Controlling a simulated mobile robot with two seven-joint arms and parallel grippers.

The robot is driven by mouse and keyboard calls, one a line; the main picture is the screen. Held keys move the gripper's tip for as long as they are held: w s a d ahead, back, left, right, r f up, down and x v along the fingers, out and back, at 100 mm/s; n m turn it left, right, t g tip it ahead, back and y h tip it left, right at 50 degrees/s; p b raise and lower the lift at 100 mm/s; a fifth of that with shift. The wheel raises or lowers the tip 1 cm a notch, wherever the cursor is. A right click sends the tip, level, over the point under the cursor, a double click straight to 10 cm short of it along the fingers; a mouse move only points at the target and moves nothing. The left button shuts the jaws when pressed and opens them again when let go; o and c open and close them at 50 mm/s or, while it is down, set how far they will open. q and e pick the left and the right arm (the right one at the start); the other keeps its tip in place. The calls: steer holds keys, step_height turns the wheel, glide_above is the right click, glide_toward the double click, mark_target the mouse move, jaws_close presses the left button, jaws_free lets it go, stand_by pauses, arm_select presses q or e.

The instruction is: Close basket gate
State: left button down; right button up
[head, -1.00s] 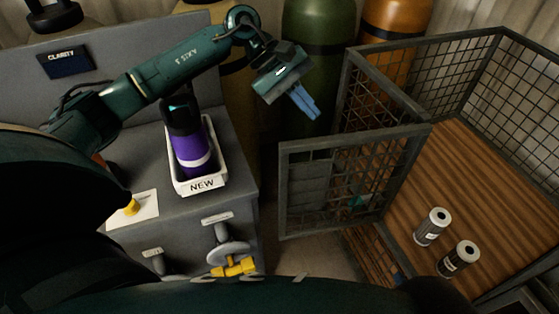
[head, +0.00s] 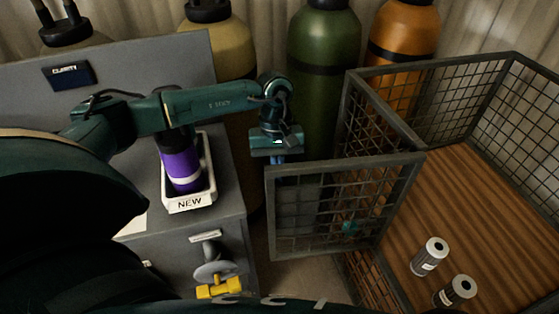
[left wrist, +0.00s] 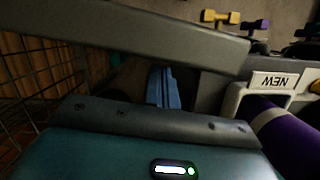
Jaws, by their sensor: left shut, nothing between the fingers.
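The basket (head: 383,110) is a dark-framed wire mesh cage with a wooden floor at the right of the head view. Its gate (head: 272,215), a framed mesh panel, stands open and sticks out to the left from the basket's near left corner. My left gripper (head: 277,159) points down just behind the gate's free upper left corner. Its blue fingers are shut and empty, with their tips partly hidden by the top bar. In the left wrist view the fingers (left wrist: 164,88) are together close to the gate's bar (left wrist: 160,35); contact cannot be told. My right gripper is not visible.
A grey bench (head: 232,150) at left carries a white tray labelled NEW (head: 190,205) holding a purple bottle (head: 181,165). Green (head: 322,90) and orange (head: 403,40) cylinders stand behind. Two small canisters (head: 430,256) (head: 455,291) are on the basket floor.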

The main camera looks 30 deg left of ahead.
arm_select(q)
steer(key=shift+p+x, duration=0.3)
steer(key=shift+x, duration=2.5)
steer(key=shift+d, duration=0.1)
